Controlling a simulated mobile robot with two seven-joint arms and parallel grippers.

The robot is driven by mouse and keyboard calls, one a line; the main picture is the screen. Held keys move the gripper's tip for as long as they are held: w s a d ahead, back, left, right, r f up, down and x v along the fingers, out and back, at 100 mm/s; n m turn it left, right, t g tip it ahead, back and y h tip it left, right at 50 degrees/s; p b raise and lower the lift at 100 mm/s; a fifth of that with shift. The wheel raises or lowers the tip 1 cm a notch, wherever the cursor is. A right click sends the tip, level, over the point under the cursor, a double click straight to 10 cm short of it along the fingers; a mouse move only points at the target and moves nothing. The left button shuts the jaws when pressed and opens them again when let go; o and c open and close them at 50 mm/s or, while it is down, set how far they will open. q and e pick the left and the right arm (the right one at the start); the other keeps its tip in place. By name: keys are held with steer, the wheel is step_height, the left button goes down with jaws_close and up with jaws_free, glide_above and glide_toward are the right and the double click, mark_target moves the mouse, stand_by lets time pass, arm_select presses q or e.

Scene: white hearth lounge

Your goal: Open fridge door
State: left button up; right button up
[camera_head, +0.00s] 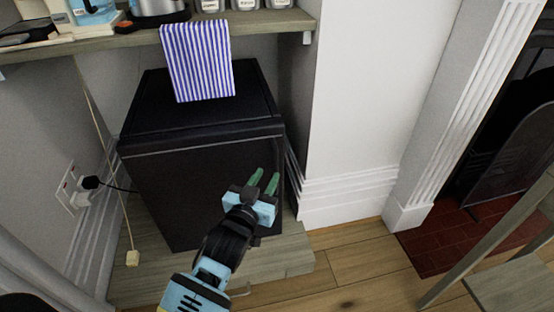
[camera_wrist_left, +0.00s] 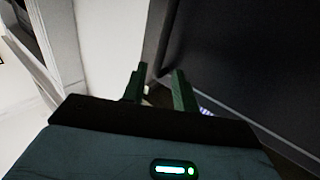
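The fridge (camera_head: 200,190) is a small black box-shaped unit standing on a low wooden platform under a shelf, and its door looks shut. My left gripper (camera_head: 264,180) is in front of the right part of the fridge front, with its two green fingers apart and nothing visible between them. In the left wrist view the fingers (camera_wrist_left: 160,88) point along the fridge's dark front (camera_wrist_left: 250,60), with the white wall to the left. I cannot tell whether a finger touches the door. My right gripper is not in view.
A striped cloth (camera_head: 198,62) hangs from the wooden shelf (camera_head: 120,42) over the fridge. A white wall (camera_head: 365,100) stands close on the right. A cord (camera_head: 112,170) and plugs (camera_head: 88,184) are at left. Wooden floor (camera_head: 350,260) is clear; a chair (camera_head: 515,285) is at lower right.

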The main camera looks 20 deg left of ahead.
mark_target(275, 163)
arm_select(q)
steer(key=w+b, duration=0.1)
steer(key=w, duration=0.2)
steer(key=w+b, duration=0.1)
steer(key=w, duration=0.2)
steer(key=shift+f, duration=0.2)
steer(key=shift+w+r+b, duration=0.15)
steer(key=shift+w+b, duration=0.15)
steer(key=shift+w, duration=0.3)
steer(key=c, duration=0.5)
jaws_close()
